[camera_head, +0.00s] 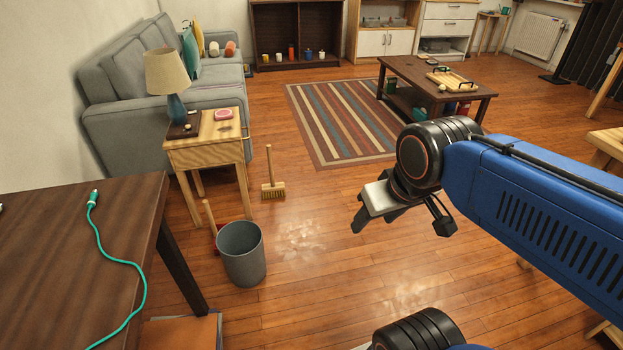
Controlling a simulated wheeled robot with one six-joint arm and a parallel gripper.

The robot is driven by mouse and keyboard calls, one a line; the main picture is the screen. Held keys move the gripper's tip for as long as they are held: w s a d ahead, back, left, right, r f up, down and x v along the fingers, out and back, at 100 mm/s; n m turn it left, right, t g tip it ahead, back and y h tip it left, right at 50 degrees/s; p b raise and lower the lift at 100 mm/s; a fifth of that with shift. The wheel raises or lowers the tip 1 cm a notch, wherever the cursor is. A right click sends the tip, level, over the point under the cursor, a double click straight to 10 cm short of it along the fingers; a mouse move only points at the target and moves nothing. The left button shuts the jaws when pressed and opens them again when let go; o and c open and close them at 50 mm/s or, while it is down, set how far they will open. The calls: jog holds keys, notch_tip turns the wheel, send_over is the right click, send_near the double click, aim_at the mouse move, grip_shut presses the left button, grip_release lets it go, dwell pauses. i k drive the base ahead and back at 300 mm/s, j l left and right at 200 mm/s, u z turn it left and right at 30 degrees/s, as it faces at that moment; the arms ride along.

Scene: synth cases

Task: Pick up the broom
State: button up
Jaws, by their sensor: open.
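The broom (273,190) stands upright on the wooden floor just right of the small side table. Its wooden handle (270,163) rises from a pale bristle head that rests on the floor. My gripper (378,217) is in the air at the right of the picture, open and empty. It is to the right of the broom in the picture and apart from it.
A grey bin (241,253) stands in front of the broom, with another wooden handle (210,214) beside it. The side table (205,153) carries a lamp (173,82). A dark desk (60,270) fills the lower left. Floor right of the broom is clear.

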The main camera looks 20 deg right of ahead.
aim_at(266, 188)
jog(key=i+l+z, duration=0.15)
jog(key=z, duration=0.2)
jog(key=i+l+z, duration=0.1)
jog(key=i+z, duration=0.25)
jog(key=i+l+z, duration=0.25)
jog(key=i+z, duration=0.25)
jog(key=i+u, duration=0.7)
jog(key=u, duration=0.15)
jog(key=i+j+u, duration=0.1)
jog(key=i+u, duration=0.8)
jog(key=k, duration=0.1)
